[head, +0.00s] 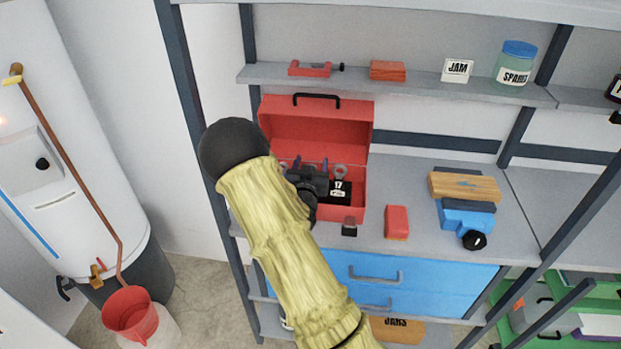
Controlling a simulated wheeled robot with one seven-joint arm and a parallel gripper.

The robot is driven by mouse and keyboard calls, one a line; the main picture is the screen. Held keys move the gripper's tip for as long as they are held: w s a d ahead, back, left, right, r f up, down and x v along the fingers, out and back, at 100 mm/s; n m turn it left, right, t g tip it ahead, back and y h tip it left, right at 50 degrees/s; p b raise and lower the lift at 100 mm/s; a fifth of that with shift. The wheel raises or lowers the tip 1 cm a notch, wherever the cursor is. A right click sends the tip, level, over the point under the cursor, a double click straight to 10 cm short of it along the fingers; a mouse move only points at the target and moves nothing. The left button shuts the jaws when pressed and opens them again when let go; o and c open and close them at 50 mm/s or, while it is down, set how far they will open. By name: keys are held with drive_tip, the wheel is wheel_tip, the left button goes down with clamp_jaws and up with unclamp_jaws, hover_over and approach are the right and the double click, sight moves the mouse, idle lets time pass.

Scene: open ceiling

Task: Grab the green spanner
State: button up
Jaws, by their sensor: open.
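I cannot make out a green spanner in the head view. An open red toolbox (318,128) stands on the grey shelf, its lid raised at the back. My gripper (310,168) is at the toolbox, its dark fingers over or inside the front of the box. The jaws are open, and I see nothing held between them. A grey ring-shaped end (340,171) shows inside the box beside the fingers; I cannot tell what it belongs to. My arm and gripper hide the box's left front and much of its contents.
A red block (397,222), a blue tool (466,219) and a wooden block (465,186) lie right of the toolbox. The upper shelf (420,88) holds a red clamp (310,69) and a jar (515,62). A dark post (186,85) stands left. Bare shelf shows between the red block and blue tool.

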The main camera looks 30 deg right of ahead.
idle(0.5)
clamp_jaws()
wheel_tip(320, 180, up, 10)
drive_tip(key=shift+b, duration=0.35)
idle(0.4)
idle(0.4)
